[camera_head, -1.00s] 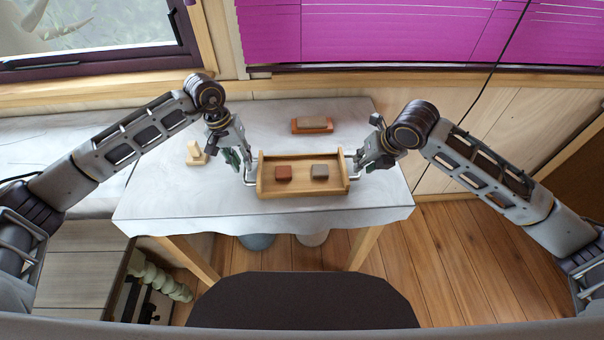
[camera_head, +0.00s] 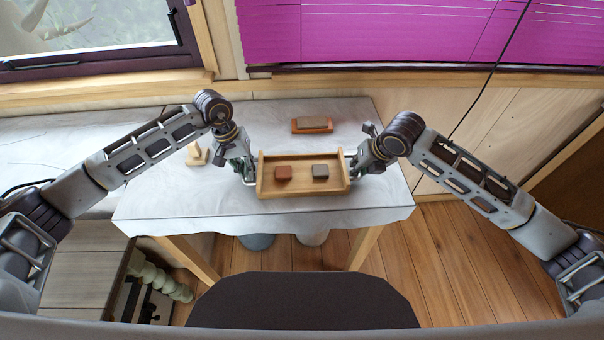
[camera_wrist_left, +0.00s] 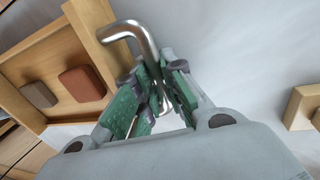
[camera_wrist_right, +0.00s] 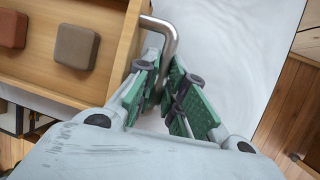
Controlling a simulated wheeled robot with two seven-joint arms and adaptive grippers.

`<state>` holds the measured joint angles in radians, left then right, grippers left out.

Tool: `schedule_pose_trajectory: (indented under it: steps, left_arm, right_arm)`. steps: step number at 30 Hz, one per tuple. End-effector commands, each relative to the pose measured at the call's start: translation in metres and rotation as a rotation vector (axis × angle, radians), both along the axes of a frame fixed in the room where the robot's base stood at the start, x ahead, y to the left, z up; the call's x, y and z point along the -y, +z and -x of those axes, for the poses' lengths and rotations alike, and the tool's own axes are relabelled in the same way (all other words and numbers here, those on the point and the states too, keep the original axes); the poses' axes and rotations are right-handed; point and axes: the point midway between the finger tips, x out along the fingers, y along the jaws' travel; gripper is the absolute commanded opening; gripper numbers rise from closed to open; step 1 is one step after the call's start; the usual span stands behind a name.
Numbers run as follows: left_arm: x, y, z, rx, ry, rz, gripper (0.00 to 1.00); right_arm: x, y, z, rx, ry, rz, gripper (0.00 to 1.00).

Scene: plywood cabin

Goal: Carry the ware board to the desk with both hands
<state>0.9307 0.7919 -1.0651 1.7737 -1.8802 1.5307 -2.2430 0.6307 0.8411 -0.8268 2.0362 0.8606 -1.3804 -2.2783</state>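The ware board (camera_head: 302,190) is a wooden tray with raised ends and a metal handle at each side. It rests level on the white-topped table, bearing a reddish-brown block (camera_head: 283,173) and a grey-brown block (camera_head: 320,172). My left gripper (camera_head: 248,174) is at its left handle; in the left wrist view the green-padded fingers (camera_wrist_left: 160,85) close in on both sides of the metal bar (camera_wrist_left: 143,35). My right gripper (camera_head: 354,166) is at the right handle; in the right wrist view its fingers (camera_wrist_right: 162,85) likewise flank the bar (camera_wrist_right: 168,35) closely.
The white tabletop (camera_head: 200,205) is clear in front of the tray. A brown block on an orange base (camera_head: 312,125) lies behind it. A pale wooden piece (camera_head: 196,154) stands to the left. A dark chair-like shape (camera_head: 300,300) is at the near side, with wooden floor at right.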

Motion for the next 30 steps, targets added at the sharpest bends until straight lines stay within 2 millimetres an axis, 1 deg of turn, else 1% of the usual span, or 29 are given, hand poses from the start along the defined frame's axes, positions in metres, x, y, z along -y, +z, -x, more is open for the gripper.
schedule_pose_trajectory:
  steps: [18, 30]
  left_arm:
    - [-0.001, 0.003, -0.001, 0.001, 0.003, 0.001, 0.0]
    - [-0.001, 0.015, -0.001, 0.002, 0.003, 0.0, 0.0]
  right_arm:
    - [0.0, 0.003, 0.0, 0.002, 0.0, 0.0, 0.0]
    - [0.0, 0.015, 0.0, 0.002, 0.0, 0.0, 0.0]
